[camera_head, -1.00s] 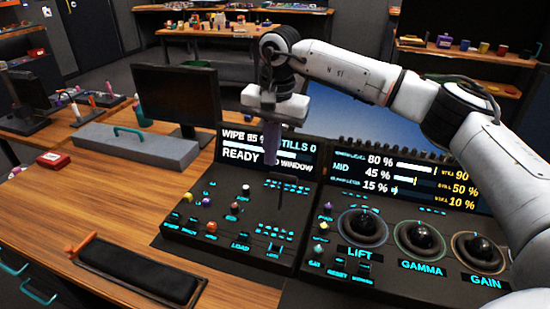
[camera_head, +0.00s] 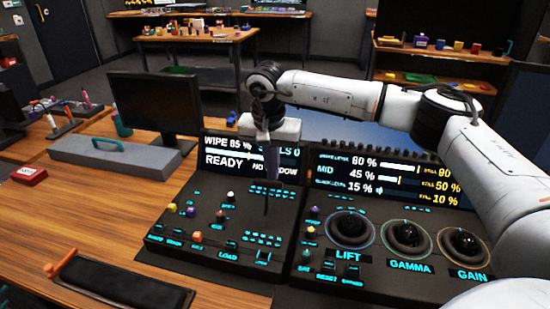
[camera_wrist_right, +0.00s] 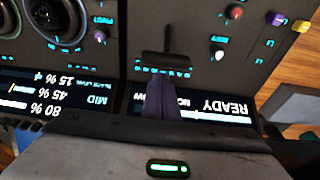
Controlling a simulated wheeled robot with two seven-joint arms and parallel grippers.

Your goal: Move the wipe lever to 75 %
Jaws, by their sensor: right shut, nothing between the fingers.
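The wipe lever (camera_head: 266,203) is a thin dark stick rising from the left control panel (camera_head: 185,248). In the right wrist view it shows as a black T-shaped handle (camera_wrist_right: 166,57). The panel's screen (camera_head: 227,158) reads WIPE 85 % and READY. My right gripper (camera_head: 271,176) is shut and empty, its fingers pointing down just behind the lever's top. In the right wrist view its fingertips (camera_wrist_right: 162,74) are close to the handle's bar; I cannot tell whether they touch. My left gripper is not in view.
To the right are the LIFT (camera_head: 350,229), GAMMA (camera_head: 406,236) and GAIN (camera_head: 465,245) trackballs. Several small coloured knobs and lit buttons surround the lever's panel. A dark monitor (camera_head: 155,105) and a grey box (camera_head: 125,160) stand on the wooden desk at left.

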